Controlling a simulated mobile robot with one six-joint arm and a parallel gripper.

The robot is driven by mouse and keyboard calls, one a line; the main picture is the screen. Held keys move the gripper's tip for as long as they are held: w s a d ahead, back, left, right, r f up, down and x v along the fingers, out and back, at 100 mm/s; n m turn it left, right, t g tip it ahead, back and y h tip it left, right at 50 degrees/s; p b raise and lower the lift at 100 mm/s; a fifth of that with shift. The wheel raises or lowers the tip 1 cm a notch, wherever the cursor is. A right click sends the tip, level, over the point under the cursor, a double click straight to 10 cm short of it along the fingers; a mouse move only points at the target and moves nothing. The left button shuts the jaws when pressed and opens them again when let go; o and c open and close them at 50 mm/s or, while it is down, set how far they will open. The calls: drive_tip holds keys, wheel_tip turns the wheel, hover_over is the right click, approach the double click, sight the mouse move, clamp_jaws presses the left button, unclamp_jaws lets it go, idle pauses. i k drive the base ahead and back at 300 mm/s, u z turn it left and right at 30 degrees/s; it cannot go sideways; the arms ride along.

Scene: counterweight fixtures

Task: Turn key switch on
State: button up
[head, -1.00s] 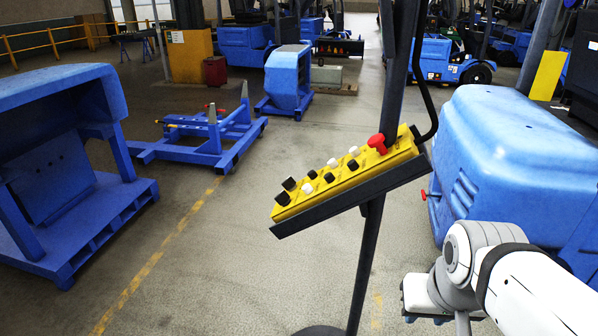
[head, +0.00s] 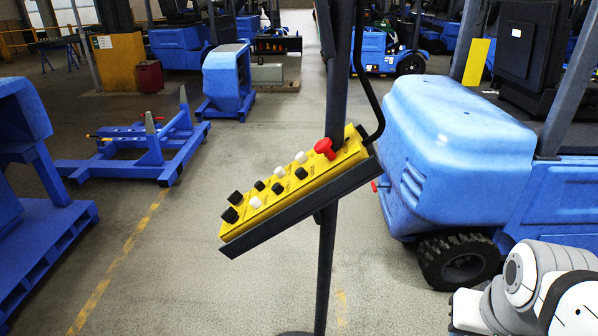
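A yellow control panel (head: 290,190) is mounted, tilted, on a dark post in the middle of the head view. It carries several black and white knobs or buttons and a red mushroom-shaped knob (head: 325,148) at its upper right end. I cannot tell which control is the key switch. My arm (head: 540,285) shows at the lower right, well apart from the panel. My gripper's fingers cannot be made out.
A dark post (head: 328,240) with a curved black tube bears the panel. A blue forklift body (head: 460,140) with a black wheel stands close on the right. Blue frames (head: 150,150) stand on the left. Open floor lies left of the post.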

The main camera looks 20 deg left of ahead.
sight(237, 199)
drive_tip(key=z, duration=2.35)
drive_tip(key=k, duration=2.35)
drive_tip(key=u, duration=1.75)
drive_tip(key=i, duration=1)
drive_tip(key=u, duration=0.05)
